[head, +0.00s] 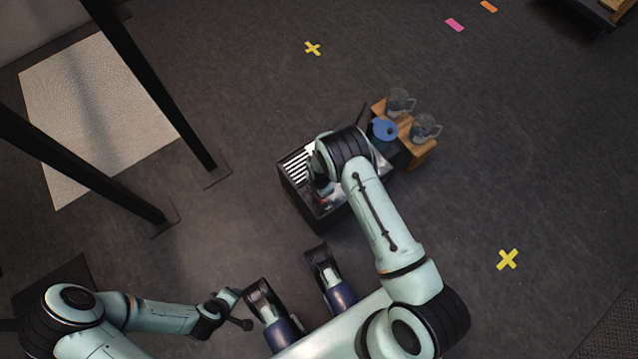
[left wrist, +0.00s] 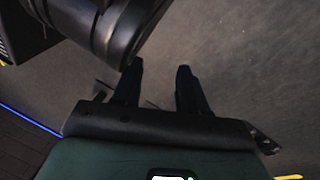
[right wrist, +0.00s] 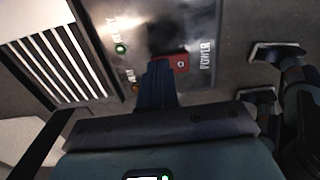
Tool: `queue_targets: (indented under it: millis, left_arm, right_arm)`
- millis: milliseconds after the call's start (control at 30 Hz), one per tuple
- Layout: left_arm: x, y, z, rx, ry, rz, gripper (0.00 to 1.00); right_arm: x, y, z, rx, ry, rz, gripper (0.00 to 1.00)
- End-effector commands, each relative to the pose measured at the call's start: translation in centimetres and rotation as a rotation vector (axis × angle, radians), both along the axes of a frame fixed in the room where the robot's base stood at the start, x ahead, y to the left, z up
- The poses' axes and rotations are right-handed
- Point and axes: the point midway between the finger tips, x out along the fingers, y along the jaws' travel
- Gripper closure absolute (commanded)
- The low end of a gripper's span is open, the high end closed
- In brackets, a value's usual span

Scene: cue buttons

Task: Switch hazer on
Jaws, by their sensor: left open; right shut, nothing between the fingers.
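The hazer (head: 312,212) is a dark box with a white-striped grille on the floor, centre of the head view; my right arm covers part of its top. In the right wrist view its metal panel (right wrist: 205,100) carries a red switch (right wrist: 180,62) beside the word POWER, a green light (right wrist: 120,48) and a small orange light (right wrist: 135,87). My right gripper (right wrist: 158,68) is shut and empty, its fingertips at the switch's lower left edge; I cannot tell whether they touch. The black part beside the red is partly hidden. My left gripper (left wrist: 160,72) is open and empty, away from the hazer.
A wooden stand (head: 418,152) with two glass mugs (head: 425,128) and a blue-topped item (head: 383,131) adjoins the hazer's upper right. Black posts (head: 150,85) stand at left near a pale panel (head: 85,110).

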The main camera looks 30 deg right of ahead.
Motion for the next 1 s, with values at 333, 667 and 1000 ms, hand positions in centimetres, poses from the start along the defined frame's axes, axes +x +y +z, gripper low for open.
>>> queue_targets:
  millis: [333, 667, 1000]
  left_arm:
    - [-0.2, 0.0, -0.1, -0.001, 0.007, 0.001, 0.57]
    - [-1.2, 0.1, -1.0, -0.003, 0.041, 0.003, 0.57]
    - [-1.2, 0.1, 0.0, -0.003, 0.037, 0.003, 0.57]
  right_arm:
    - [0.0, 0.0, -0.1, 0.000, -0.001, 0.000, 1.00]
    - [0.0, 0.0, -0.6, 0.000, 0.001, -0.001, 1.00]
    - [-1.2, -0.1, -0.3, -0.001, 0.008, 0.000, 1.00]
